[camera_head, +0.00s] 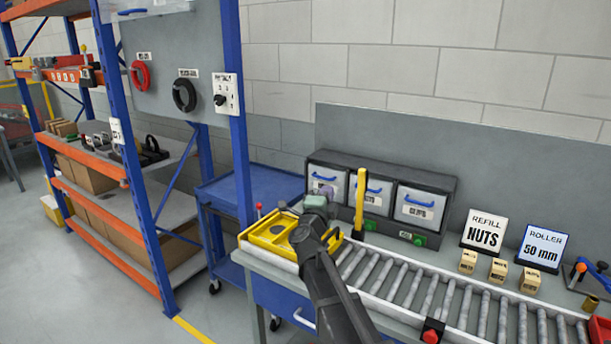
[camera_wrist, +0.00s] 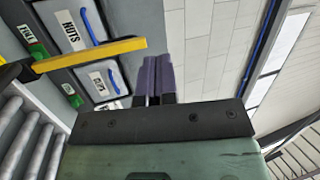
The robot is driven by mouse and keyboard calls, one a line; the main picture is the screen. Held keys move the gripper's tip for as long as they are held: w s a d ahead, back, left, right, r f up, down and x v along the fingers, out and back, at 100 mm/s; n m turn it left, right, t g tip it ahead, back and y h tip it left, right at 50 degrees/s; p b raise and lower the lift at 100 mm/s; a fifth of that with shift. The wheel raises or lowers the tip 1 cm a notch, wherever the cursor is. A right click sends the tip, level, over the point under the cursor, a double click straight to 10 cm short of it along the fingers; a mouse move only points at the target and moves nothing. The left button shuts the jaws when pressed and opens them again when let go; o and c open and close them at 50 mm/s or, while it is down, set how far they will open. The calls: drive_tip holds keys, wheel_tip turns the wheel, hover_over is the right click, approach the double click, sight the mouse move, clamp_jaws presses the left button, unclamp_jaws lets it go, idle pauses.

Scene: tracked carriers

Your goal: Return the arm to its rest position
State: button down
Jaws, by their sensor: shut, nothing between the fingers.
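My gripper (camera_head: 326,191) is raised above the left end of the roller conveyor, in front of the row of drawer bins. In the wrist view its two purple-tipped fingers (camera_wrist: 157,78) lie side by side, shut, with nothing between them. My dark arm reaches up to it from the bottom of the head view and covers part of the yellow carrier (camera_head: 262,243). The carrier sits on the left end of the conveyor (camera_head: 400,290).
A yellow post (camera_head: 360,200) stands close to the right of my gripper. Dark-framed drawer bins (camera_head: 420,205) stand behind it. Two signs, REFILL NUTS (camera_head: 484,231) and ROLLER 50 mm (camera_head: 541,248), stand right, with small wooden blocks before them. A blue cart (camera_head: 250,190) and shelving are left.

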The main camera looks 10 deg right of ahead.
drive_tip(key=a+f+n+y, duration=0.4)
drive_tip(key=a+n+y, duration=0.5)
drive_tip(key=n+y, duration=0.3)
drive_tip(key=s+a+f+n+g+y, duration=0.4)
drive_tip(key=s+f+n+g, duration=0.4)
drive_tip(key=s+f, duration=0.15)
drive_tip(key=s+d+f+n+g+h, duration=0.1)
drive_tip(key=s+d+f+g, duration=0.2)
drive_tip(key=s, duration=0.4)
drive_tip(key=s+d+f+n+g+h, duration=0.1)
drive_tip(key=s+d+f+g+h, duration=0.1)
drive_tip(key=s+d+g, duration=0.2)
drive_tip(key=s+d+f+g+h, duration=0.2)
drive_tip(key=s+d+f+g, duration=0.1)
drive_tip(key=s, duration=0.8)
drive_tip(key=shift+d+f+n, duration=0.35)
drive_tip(key=shift+d+n, duration=0.05)
drive_tip(key=shift+d, duration=0.05)
drive_tip(key=shift+s, duration=0.1)
